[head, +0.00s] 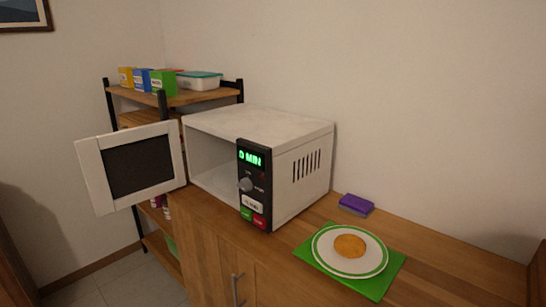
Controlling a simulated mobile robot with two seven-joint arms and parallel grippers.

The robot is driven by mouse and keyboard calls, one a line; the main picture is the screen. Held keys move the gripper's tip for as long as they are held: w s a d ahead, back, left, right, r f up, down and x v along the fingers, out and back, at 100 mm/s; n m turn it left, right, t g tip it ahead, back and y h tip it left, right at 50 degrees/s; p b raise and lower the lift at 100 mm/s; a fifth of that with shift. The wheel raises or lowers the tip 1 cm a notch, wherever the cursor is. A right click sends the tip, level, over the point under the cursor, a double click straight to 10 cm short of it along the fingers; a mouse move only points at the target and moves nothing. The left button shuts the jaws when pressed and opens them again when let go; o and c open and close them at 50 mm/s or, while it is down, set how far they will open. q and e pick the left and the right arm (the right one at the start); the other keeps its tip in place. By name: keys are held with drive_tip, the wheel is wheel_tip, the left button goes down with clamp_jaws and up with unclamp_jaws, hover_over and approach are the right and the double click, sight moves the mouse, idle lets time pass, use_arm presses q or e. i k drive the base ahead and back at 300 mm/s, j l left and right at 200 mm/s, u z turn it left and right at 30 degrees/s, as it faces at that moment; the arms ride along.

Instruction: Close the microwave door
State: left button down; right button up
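The white microwave (262,130) stands on the wooden cabinet top, its front facing the lower left. Its door (140,166), a white frame around a dark window, is swung wide open to the left, hinged at the left side of the front. The part of the inside that I see looks empty. The control panel (252,186) on the right of the front shows a green "0 MIN", a knob and buttons. Neither of my grippers is in the head view.
A green mat (390,281) with a plate (374,262) of round orange-brown food lies right of the microwave. A purple sponge (356,204) is behind it. A shelf (180,98) with boxes stands behind the open door. The floor (110,284) in front of the door is clear.

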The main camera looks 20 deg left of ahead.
sight(122, 169)
drive_tip(key=i+j, duration=0.1)
drive_tip(key=j, duration=0.35)
drive_tip(key=i+j, duration=0.1)
drive_tip(key=j, duration=0.4)
drive_tip(key=i+j, duration=0.1)
drive_tip(key=j, duration=0.35)
drive_tip(key=i+j, duration=0.15)
drive_tip(key=j, duration=0.3)
drive_tip(key=i+j, duration=0.1)
drive_tip(key=j, duration=0.4)
drive_tip(key=i+j, duration=0.1)
drive_tip(key=j, duration=0.35)
